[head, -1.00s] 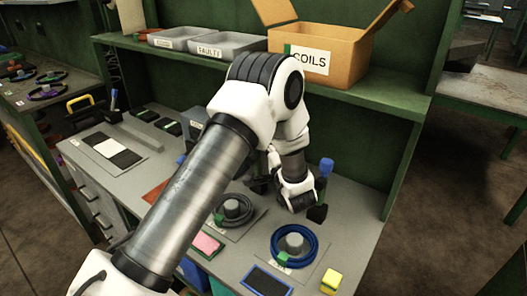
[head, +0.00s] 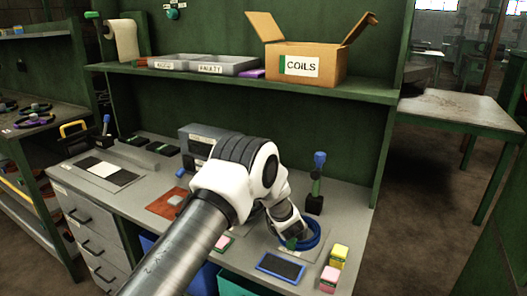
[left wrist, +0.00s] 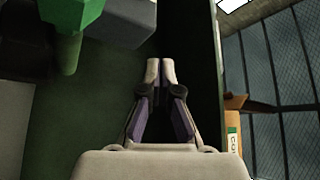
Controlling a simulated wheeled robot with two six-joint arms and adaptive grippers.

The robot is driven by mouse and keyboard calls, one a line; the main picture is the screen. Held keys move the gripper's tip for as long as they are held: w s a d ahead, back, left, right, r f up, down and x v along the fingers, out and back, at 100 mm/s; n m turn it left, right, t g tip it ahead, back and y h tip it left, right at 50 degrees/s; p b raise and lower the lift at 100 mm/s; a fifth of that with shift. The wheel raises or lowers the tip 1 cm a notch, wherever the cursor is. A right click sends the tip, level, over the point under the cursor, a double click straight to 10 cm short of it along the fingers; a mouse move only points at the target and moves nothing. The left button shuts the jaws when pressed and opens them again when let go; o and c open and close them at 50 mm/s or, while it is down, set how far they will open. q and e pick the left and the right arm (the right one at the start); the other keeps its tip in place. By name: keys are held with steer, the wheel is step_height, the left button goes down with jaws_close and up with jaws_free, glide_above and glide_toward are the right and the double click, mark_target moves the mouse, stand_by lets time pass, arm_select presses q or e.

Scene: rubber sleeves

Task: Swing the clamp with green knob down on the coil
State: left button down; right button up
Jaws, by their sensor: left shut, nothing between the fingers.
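A large green knob (left wrist: 75,12) on a green stem stands close at the upper left of the left wrist view. My left gripper (left wrist: 160,68) is shut and empty, to the right of the knob and apart from it in that view. In the head view my own arm hides its fingers and the green-knob clamp. A blue coil (head: 311,241) with a green tag lies on the bench, partly behind my wrist. A clamp with a blue knob (head: 319,158) stands upright behind it. My right gripper is not in view.
A cardboard box labelled COILS (head: 300,66) and grey trays (head: 205,65) stand on the shelf above. Yellow (head: 340,256) and pink (head: 330,278) blocks and a blue-framed pad (head: 280,267) lie near the bench's front edge. A grey boxy unit (head: 195,140) stands at the back.

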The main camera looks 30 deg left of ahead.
arm_select(q)
steer(key=shift+s+f, duration=0.45)
steer(key=shift+f, duration=0.05)
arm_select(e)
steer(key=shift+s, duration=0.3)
arm_select(q)
step_height(320, 180, up, 10)
stand_by(0.4)
stand_by(0.4)
